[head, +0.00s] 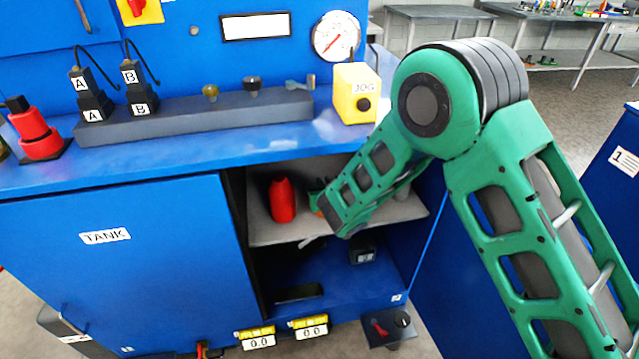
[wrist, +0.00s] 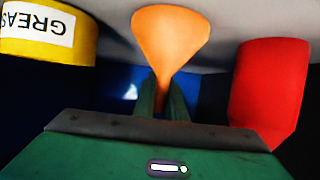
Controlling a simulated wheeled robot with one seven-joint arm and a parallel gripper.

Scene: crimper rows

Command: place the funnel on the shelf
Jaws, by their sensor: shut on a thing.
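The orange funnel (wrist: 170,38) is between the two fingers of my gripper (wrist: 162,98) in the wrist view, which looks upside down. The fingers are shut on its narrow stem, and its wide end points toward the grey shelf surface (wrist: 222,22). I cannot tell whether the funnel touches the shelf. In the head view my forearm reaches into the open cabinet over the grey shelf (head: 268,232) and hides my gripper and most of the funnel.
A red bottle (head: 282,200) stands on the shelf; it also shows in the wrist view (wrist: 268,90). A yellow grease container (wrist: 45,32) is on the funnel's other side. The blue TANK door (head: 120,260) bounds the opening's left; the blue worktop (head: 190,155) is above.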

